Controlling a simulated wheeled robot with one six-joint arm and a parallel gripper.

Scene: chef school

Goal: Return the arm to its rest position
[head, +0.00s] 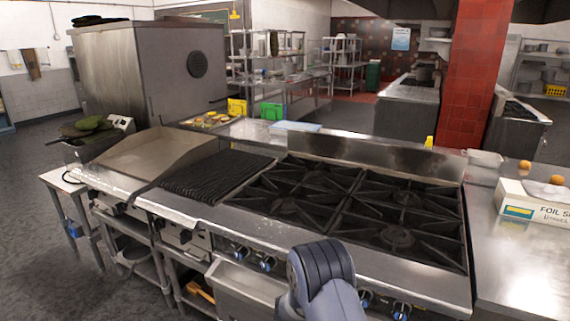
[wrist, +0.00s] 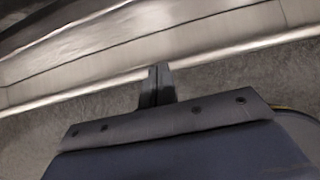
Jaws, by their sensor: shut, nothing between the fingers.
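My gripper (wrist: 160,72) shows in the wrist view with its two dark fingers together and nothing between them. Beyond the fingertips are a pale metal edge and grey floor, seen at a tilt. In the head view part of my arm (head: 322,278) rises at the bottom centre, in front of the stove's front panel and knobs. The gripper itself is not visible in the head view.
A gas stove (head: 345,205) with black grates stands ahead, with a ribbed grill (head: 218,174) and a flat griddle (head: 155,155) to its left. A steel counter (head: 520,265) at right holds a foil box (head: 535,203) and oranges. Grey floor (head: 35,240) is open at left.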

